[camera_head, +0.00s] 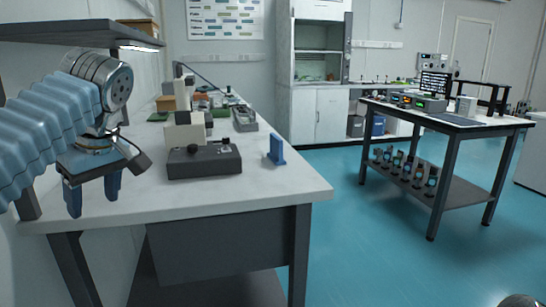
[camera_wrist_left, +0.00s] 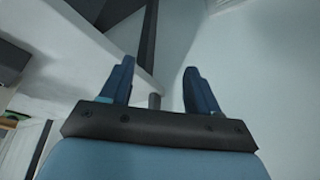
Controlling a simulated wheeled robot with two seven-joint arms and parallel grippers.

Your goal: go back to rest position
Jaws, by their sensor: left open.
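My left gripper (camera_head: 93,196) hangs at the left of the head view, fingers pointing down, in front of the left end of the near table (camera_head: 250,195). It is open with nothing between its fingers. In the left wrist view its two blue fingers (camera_wrist_left: 158,90) stand apart, with pale surfaces and a dark post behind them. My left arm has a blue ribbed sleeve. My right gripper is not in view; only a small rounded piece shows at the bottom right corner of the head view, and I cannot tell what it is.
A dark box device (camera_head: 204,162) and a small blue stand (camera_head: 276,150) are on the near table, with more instruments behind. A dark shelf (camera_head: 70,33) overhangs my left arm. A second table (camera_head: 460,124) stands to the right. Blue floor (camera_head: 340,225) between the tables is clear.

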